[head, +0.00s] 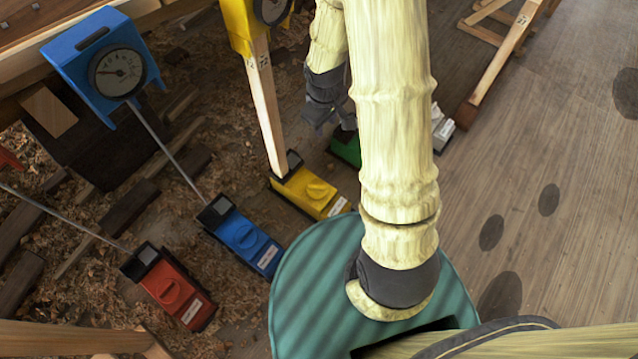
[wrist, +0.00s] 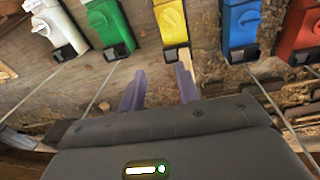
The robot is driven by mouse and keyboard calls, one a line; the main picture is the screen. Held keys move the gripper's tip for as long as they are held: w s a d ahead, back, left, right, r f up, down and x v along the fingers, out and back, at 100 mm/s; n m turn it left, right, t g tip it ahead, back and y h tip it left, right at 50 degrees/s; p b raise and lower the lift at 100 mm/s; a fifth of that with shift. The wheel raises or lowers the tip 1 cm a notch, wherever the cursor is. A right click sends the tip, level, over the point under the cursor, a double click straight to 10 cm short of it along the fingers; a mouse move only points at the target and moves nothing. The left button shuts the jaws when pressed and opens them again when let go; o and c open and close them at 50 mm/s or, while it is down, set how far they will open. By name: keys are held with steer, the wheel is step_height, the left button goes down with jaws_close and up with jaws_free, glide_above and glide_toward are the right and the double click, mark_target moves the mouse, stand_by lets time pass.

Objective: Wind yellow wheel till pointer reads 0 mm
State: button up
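The yellow unit (head: 313,191) sits on the floor with a round yellow wheel (head: 318,189) on top and a white label. A pale wooden bar rises from it to a yellow gauge box (head: 239,24). Its dial (head: 271,9) is cut by the picture's top edge, and I cannot read the pointer. In the wrist view the yellow unit (wrist: 172,22) is at top centre, beyond my fingertips. My gripper (wrist: 159,84) is open, its two fingers apart. The right finger overlaps the bar in the picture; I cannot tell whether they touch. My gripper also shows in the head view (head: 318,116).
A blue unit (head: 242,240) with a blue gauge box (head: 85,50) and a red unit (head: 178,292) stand left of the yellow one. A green unit (head: 345,147) and a white unit (head: 441,130) stand right. Wood shavings and planks cover the floor at left.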

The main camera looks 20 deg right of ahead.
steer(key=s+a+r+m+t, duration=0.1)
steer(key=s+r+m, duration=0.5)
steer(key=s+r, duration=0.5)
steer(key=shift+a+r+y, duration=0.15)
steer(key=shift+r+y, duration=0.15)
steer(key=shift+r, duration=0.1)
